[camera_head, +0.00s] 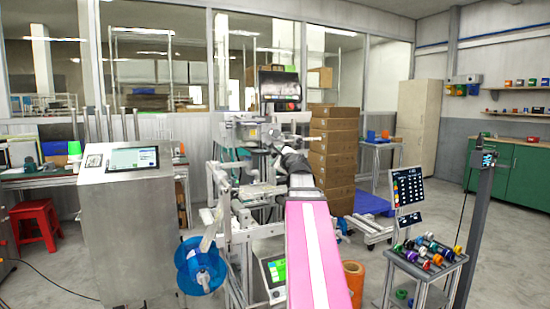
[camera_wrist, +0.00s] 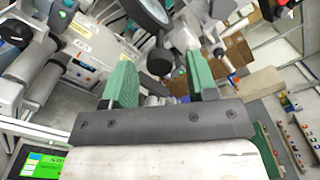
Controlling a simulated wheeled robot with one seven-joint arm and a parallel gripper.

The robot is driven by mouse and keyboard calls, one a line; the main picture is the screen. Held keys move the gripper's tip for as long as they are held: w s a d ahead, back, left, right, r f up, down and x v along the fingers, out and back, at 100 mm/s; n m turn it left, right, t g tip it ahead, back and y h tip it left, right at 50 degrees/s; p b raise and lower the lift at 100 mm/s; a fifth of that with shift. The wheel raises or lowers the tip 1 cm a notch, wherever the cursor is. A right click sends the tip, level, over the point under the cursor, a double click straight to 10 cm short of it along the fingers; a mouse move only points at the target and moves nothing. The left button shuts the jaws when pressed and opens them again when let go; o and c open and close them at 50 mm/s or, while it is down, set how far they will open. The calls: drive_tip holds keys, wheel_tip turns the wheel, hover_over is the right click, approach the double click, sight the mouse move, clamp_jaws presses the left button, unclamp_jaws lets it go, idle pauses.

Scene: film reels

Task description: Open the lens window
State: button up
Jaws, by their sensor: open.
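A film machine (camera_head: 243,132) with a metal frame stands ahead of my arm in the head view. In the wrist view its pale, labelled housing (camera_wrist: 92,48) is at the upper left, with a dark-rimmed round part (camera_wrist: 148,10) at the top. I cannot tell which part is the lens window. My gripper (camera_wrist: 162,80) is open, with two green fingers set apart and nothing clearly held between them. The fingers point toward the machine; the distance to it is unclear. In the head view my pink and black arm hides part of the machine.
A blue reel (camera_head: 200,266) hangs at the machine's lower left. A steel cabinet with a screen (camera_head: 133,158) stands left. Stacked cardboard boxes (camera_head: 333,150) stand behind. A small cart with colourful spools (camera_head: 428,254) is at the right. Open floor lies further right.

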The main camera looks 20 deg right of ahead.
drive_tip(key=s, duration=0.8)
drive_tip(key=shift+s+d, duration=0.1)
drive_tip(key=a+f+n+g+y, duration=0.1)
drive_tip(key=a+f+n+g, duration=0.2)
drive_tip(key=f, duration=0.6)
drive_tip(key=w+a+f+n+g, duration=0.1)
drive_tip(key=a+f+n+g, duration=0.1)
drive_tip(key=a+f+n, duration=0.3)
drive_tip(key=w+a+f+n+g+y, duration=0.1)
drive_tip(key=a+f+n+g, duration=0.2)
drive_tip(key=f, duration=1.1)
drive_tip(key=shift+w+a+n+g+y, duration=0.1)
drive_tip(key=shift+a+n+g+y, duration=0.25)
drive_tip(key=shift+a, duration=1.3)
drive_tip(key=s+a+f+n+g+h, duration=0.1)
drive_tip(key=s+a+f+n+g, duration=0.2)
drive_tip(key=f, duration=0.5)
drive_tip(key=s+a+f+n+g+h, duration=0.1)
drive_tip(key=s+a+f+n+g, duration=0.2)
drive_tip(key=s+f+n, duration=0.2)
drive_tip(key=s+a+f+n+g+h, duration=0.1)
drive_tip(key=s+a+f+n+g, duration=0.2)
drive_tip(key=f, duration=0.9)
drive_tip(key=s+a+n, duration=0.1)
drive_tip(key=s, duration=0.1)
drive_tip(key=shift+s+n, duration=0.35)
